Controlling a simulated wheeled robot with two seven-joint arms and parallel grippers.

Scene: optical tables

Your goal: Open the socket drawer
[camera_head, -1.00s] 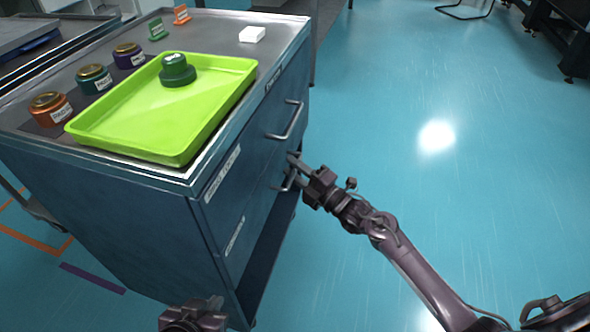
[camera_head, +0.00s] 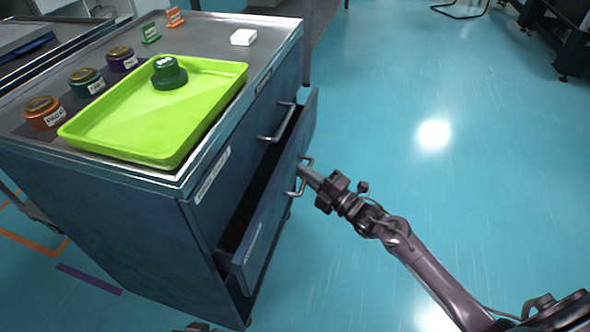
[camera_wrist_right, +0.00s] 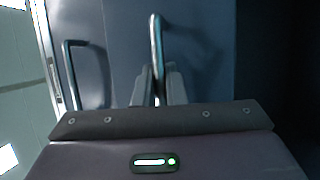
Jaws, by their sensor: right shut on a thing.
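The blue cabinet (camera_head: 120,215) has two drawers on its right side. The lower drawer (camera_head: 275,215) stands partly open, with a dark gap behind its front; its label is too small to read. My right gripper (camera_head: 304,172) is shut on the lower drawer's metal handle (camera_head: 303,189). In the right wrist view the handle (camera_wrist_right: 156,40) runs between the fingers of the gripper (camera_wrist_right: 157,85). The upper drawer (camera_head: 235,155) is closed, with its own handle (camera_head: 283,125). Only a sliver of my left gripper (camera_head: 197,327) shows at the bottom edge.
On the cabinet top are a lime-green tray (camera_head: 115,150) holding a green knob-shaped object (camera_head: 168,75), several labelled jars (camera_head: 87,80) at the left and a white block (camera_head: 244,37). The blue floor (camera_head: 430,190) to the right is largely clear.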

